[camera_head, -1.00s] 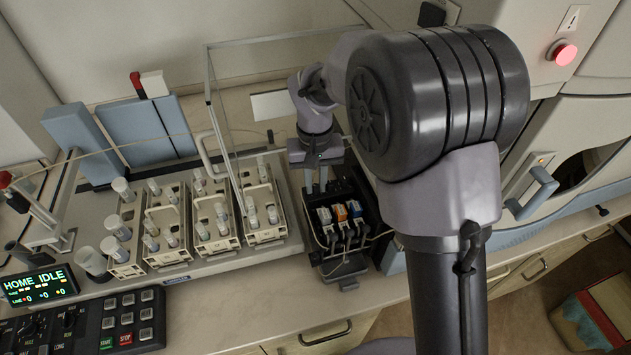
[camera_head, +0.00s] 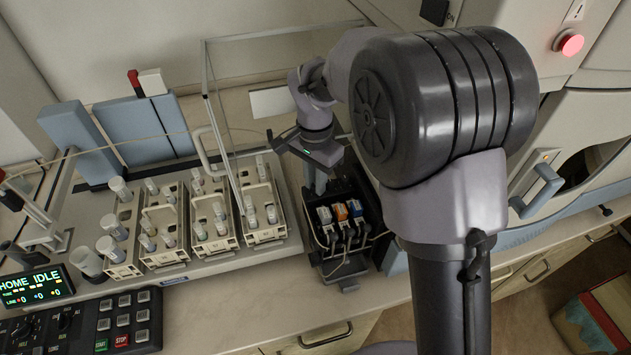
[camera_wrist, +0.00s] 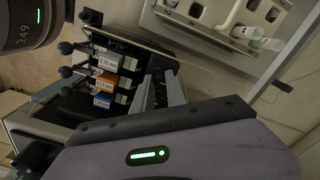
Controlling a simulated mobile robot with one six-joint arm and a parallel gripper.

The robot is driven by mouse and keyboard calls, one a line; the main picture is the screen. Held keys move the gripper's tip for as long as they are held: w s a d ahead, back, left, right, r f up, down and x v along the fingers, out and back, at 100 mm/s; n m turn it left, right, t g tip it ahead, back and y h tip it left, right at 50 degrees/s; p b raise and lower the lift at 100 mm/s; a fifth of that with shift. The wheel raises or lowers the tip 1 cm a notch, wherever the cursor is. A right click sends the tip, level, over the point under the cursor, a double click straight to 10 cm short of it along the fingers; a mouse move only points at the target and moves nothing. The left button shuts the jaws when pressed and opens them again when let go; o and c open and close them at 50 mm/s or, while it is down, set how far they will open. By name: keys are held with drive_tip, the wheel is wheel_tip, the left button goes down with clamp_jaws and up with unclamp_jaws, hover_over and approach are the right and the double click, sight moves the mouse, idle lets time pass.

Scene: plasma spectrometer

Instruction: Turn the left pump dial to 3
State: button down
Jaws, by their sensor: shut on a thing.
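The peristaltic pump (camera_head: 348,207) is a black unit with white, orange and blue labelled cassettes on the bench. My gripper (camera_head: 317,186) points down at the pump's back left and is shut on a small part there, which I take to be the left pump dial. The dial and its numbers are hidden by the fingers and wrist. In the wrist view my gripper (camera_wrist: 162,84) has its fingers beside the pump's cassettes (camera_wrist: 103,82). The gripper body is tilted in the head view.
A control panel with keys (camera_head: 122,322) and a lit display (camera_head: 32,284) are at the lower left. The front bench strip (camera_head: 245,305) is clear.

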drive_tip(key=shift+m, duration=0.5)
idle(0.3)
drive_tip(key=c, duration=1.3)
unclamp_jaws()
drive_tip(key=shift+c, duration=0.2)
wheel_tip(320, 180, up, 18)
drive_tip(key=p, duration=0.5)
drive_tip(key=shift+f, duration=0.25)
drive_tip(key=shift+a, duration=0.1)
